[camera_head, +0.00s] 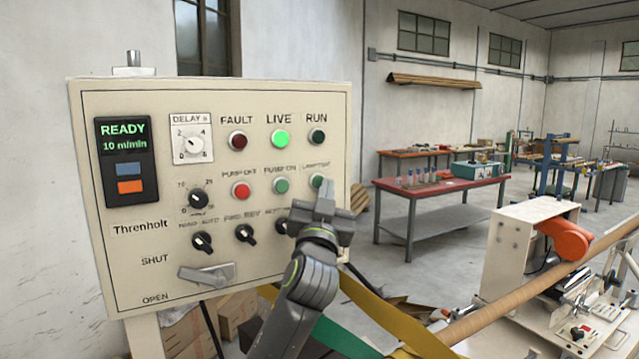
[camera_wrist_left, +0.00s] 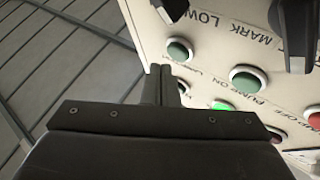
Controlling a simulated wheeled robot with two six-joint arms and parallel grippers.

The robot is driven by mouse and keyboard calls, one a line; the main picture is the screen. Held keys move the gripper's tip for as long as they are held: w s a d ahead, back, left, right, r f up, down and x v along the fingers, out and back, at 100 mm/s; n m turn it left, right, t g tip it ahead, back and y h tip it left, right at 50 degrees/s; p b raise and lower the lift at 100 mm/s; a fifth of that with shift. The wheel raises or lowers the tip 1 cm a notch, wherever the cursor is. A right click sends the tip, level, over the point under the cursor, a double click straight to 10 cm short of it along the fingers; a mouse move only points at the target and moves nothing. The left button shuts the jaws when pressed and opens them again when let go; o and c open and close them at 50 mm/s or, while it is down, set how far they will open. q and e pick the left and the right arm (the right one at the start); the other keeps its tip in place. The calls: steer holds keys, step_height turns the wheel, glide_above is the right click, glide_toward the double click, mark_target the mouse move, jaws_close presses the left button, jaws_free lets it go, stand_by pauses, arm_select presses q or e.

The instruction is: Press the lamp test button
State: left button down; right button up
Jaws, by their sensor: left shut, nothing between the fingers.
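The lamp test button (camera_head: 318,181) is a small green button in a pale bezel, at the right of the cream panel's middle row; its label is blurred. My left gripper (camera_head: 325,190) is shut and empty, with its fingertips just in front of the button's lower right side in the head view. In the left wrist view the shut fingers (camera_wrist_left: 160,80) point toward the panel, close to a green button (camera_wrist_left: 180,50) that appears to be the same one. I cannot tell whether they touch it. The right gripper is not in view.
Close by on the panel (camera_head: 100,250) are the green pump-on button (camera_head: 281,185), the red pump-off button (camera_head: 241,190) and several dark selector knobs. The LIVE lamp (camera_head: 280,139) is lit green; RUN (camera_head: 317,136) and FAULT (camera_head: 238,140) look dark. A winder (camera_head: 520,250) stands right.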

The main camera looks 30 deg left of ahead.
arm_select(q)
steer(key=shift+a, duration=0.1)
steer(key=shift+w+a, duration=0.2)
steer(key=shift+a, duration=0.1)
steer(key=shift+w+a, duration=0.2)
steer(key=shift+a, duration=0.15)
stand_by(0.8)
steer(key=shift+d, duration=0.15)
steer(key=shift+s+d, duration=0.4)
steer(key=shift+d, duration=0.15)
stand_by(0.3)
steer(key=d, duration=0.1)
steer(key=s+d, duration=0.1)
steer(key=d, duration=0.1)
steer(key=s+d, duration=0.1)
steer(key=shift+s+d, duration=0.15)
steer(key=shift+s, duration=0.1)
stand_by(0.9)
